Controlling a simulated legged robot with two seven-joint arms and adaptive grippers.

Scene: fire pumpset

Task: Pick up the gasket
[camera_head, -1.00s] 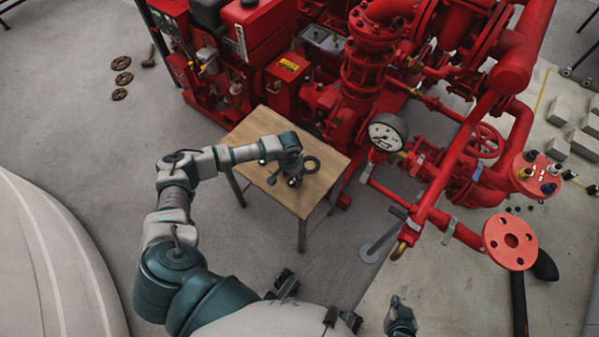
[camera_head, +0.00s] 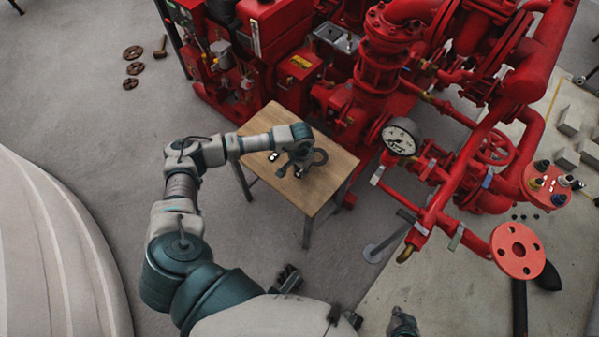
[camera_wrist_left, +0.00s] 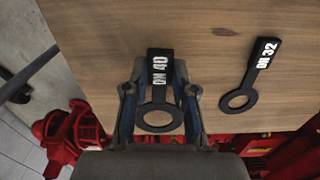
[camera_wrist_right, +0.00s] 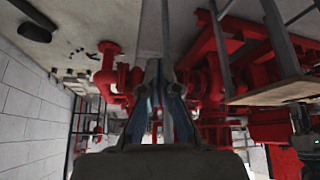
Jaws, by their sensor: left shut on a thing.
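The black DN 40 gasket (camera_wrist_left: 160,118), a ring with a labelled handle, lies between the fingers of my left gripper (camera_wrist_left: 160,75), which is shut on it over the wooden table. A second black gasket marked DN 32 (camera_wrist_left: 250,75) lies apart to the right in the left wrist view. Any gap between gasket and table is unclear. My right gripper (camera_wrist_right: 162,85) points away from the table; its fingers look close together, holding nothing visible.
The wooden table (camera_head: 335,175) stands against the red pumpset (camera_head: 385,60), with a pressure gauge (camera_head: 401,137) and pipes to its right. Brown discs (camera_head: 133,68) and a hammer (camera_head: 161,46) lie on the floor at the upper left. Floor left of the table is clear.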

